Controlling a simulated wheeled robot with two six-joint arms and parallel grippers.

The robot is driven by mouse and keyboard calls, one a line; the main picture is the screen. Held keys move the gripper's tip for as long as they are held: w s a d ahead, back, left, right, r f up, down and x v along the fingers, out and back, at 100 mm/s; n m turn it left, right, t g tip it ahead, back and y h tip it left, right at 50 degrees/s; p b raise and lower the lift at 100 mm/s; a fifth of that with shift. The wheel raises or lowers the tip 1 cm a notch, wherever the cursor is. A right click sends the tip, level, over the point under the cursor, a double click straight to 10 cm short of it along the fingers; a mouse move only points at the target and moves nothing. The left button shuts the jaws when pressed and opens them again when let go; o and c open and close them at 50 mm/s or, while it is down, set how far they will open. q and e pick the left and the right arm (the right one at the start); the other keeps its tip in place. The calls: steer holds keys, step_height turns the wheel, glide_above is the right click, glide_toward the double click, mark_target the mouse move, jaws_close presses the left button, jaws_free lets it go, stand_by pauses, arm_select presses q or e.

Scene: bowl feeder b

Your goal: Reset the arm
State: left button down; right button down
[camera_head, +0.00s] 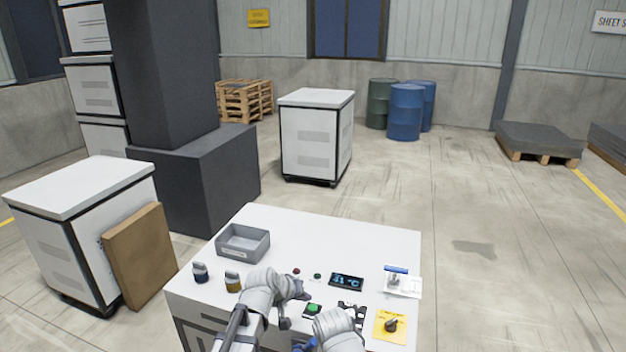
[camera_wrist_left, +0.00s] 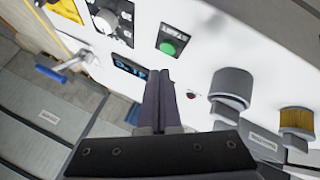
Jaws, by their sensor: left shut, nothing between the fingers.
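My left gripper (camera_head: 300,291) is over the front middle of the white table, shut and empty. In the left wrist view its closed dark fingers (camera_wrist_left: 161,84) point towards a green button (camera_wrist_left: 168,48) on a black plate, with a visible gap in the picture. The same green button (camera_head: 313,309) shows just right of the gripper in the head view. Part of my right arm (camera_head: 338,324) shows at the bottom of the head view. Its fingers cannot be made out clearly against the dark parts beside it.
The white table (camera_head: 320,231) holds a grey tray (camera_head: 242,243), two jars (camera_head: 200,273), a display (camera_head: 346,281), a blue-handled lever (camera_head: 396,270) and a yellow plate with a knob (camera_head: 391,325). The table's back middle is clear. White cabinets stand beyond it.

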arm_select(q)
steer(key=s+a+f+m+g+y, duration=0.1)
steer(key=s+a+f+g+y, duration=0.15)
steer(key=s+a, duration=0.55)
steer(key=s+a+f+g+y, duration=0.2)
steer(key=s+a+f+g, duration=0.1)
steer(key=s+a, duration=0.55)
steer(key=s+d+m+g+y, duration=0.1)
steer(key=s+d+m, duration=0.3)
steer(key=d, duration=0.9)
steer(key=s, duration=0.3)
steer(key=shift+r, duration=0.2)
